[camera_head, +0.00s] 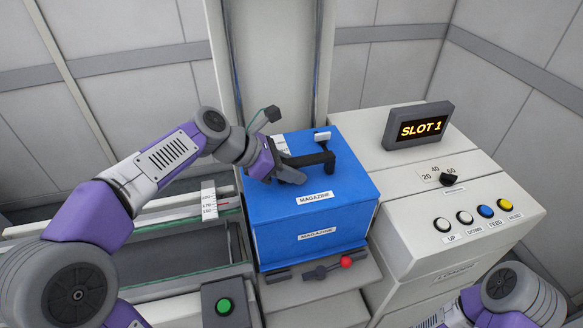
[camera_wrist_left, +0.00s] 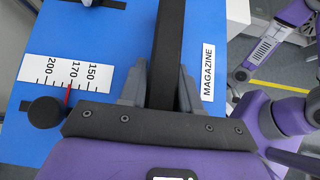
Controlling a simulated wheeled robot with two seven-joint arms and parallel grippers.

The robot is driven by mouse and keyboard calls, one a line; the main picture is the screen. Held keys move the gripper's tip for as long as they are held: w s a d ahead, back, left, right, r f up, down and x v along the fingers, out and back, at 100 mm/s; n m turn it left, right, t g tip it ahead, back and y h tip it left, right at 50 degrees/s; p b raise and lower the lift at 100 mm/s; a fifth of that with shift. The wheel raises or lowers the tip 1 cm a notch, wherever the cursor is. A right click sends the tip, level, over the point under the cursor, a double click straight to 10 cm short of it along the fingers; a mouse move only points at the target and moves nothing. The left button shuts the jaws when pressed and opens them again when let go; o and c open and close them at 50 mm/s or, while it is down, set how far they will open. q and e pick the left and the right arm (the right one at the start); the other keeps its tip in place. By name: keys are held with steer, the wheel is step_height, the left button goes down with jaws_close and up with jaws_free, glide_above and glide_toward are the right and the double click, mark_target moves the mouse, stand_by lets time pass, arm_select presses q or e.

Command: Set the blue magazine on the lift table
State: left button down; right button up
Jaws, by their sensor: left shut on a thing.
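The blue magazine (camera_head: 312,238) is a box with MAGAZINE labels and a black handle (camera_head: 322,160) on top. It stands upright in the middle of the head view, in front of a tall pale column, and fills much of the left wrist view (camera_wrist_left: 115,45). My left gripper (camera_head: 292,174) is shut on its handle, with a finger on each side of the bar in the left wrist view (camera_wrist_left: 160,88). A grey ledge (camera_head: 305,290) shows at the magazine's front. The lift table's surface cannot be told apart under the magazine. My right gripper is out of view.
A red-knobbed lever (camera_head: 346,262) sits at the magazine's front. To the right is a pale console with buttons (camera_head: 464,217), a dial (camera_head: 448,179) and a SLOT 1 display (camera_head: 419,126). To the left is a rail frame (camera_head: 180,251) with a scale. A green button box (camera_head: 225,306) stands in front.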

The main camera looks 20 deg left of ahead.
arm_select(q)
steer(key=shift+f+b, duration=0.4)
steer(key=shift+f, duration=0.1)
stand_by(0.4)
steer(key=c, duration=0.8)
jaws_free()
steer(key=shift+s, duration=0.1)
steer(key=shift+o, duration=0.4)
steer(key=shift+f, duration=0.4)
steer(key=p+v, duration=0.2)
steer(key=v, duration=0.4)
steer(key=shift+a+r, duration=0.15)
steer(key=shift+r, duration=0.25)
steer(key=shift+s+a+r+p, duration=0.3)
steer(key=shift+p, duration=0.1)
